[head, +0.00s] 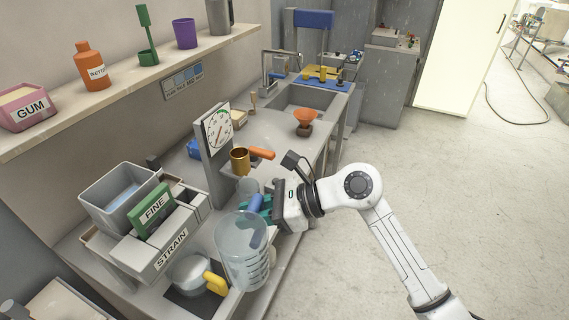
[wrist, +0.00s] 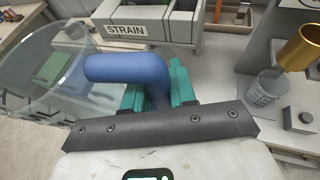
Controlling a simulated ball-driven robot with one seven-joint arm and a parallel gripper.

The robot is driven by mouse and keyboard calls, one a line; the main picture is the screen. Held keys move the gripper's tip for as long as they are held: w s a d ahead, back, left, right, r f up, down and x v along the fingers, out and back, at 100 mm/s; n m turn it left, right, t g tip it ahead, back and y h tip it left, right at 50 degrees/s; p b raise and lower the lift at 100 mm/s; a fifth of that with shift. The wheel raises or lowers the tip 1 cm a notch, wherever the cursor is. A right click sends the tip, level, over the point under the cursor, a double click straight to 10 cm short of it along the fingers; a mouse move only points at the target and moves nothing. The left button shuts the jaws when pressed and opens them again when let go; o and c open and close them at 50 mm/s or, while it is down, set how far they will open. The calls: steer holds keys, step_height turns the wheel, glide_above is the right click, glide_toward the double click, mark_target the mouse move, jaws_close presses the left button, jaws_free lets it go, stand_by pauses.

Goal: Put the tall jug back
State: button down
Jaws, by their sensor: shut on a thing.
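My gripper (head: 260,208) has teal fingers shut on the blue handle. The jug is held near the front edge of the bench, left of my wrist. In the wrist view the blue handle (wrist: 125,68) passes between the teal fingers (wrist: 158,88), and the clear jug body (wrist: 45,75) fills the left side. The jug looks tilted in the wrist view. I cannot tell whether its base touches anything.
A squat jug with a yellow handle (head: 215,284) stands on a dark square. The STRAIN box (head: 168,250) and FINE sign (head: 153,210) are left. A brass cup (head: 240,160), small clear beaker (head: 247,187) and dial (head: 218,128) are behind. Open floor (head: 450,200) lies right.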

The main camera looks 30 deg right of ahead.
steer(key=s+d+f+m+t+h, duration=0.1)
steer(key=s+f+m+t+h, duration=0.1)
steer(key=f, duration=0.6)
steer(key=s+d+f+m+t+h, duration=0.2)
steer(key=f+m+h, duration=0.3)
steer(key=f, duration=0.4)
steer(key=s+d+f+m+t+h, duration=0.1)
steer(key=s+f+m+t+h, duration=0.1)
steer(key=f, duration=0.6)
steer(key=shift+s+d+f+m+h, duration=0.25)
steer(key=shift+s+f+m+h, duration=0.1)
steer(key=shift+s+m+h, duration=0.65)
steer(key=shift+w+r, duration=0.3)
steer(key=shift+w, duration=0.15)
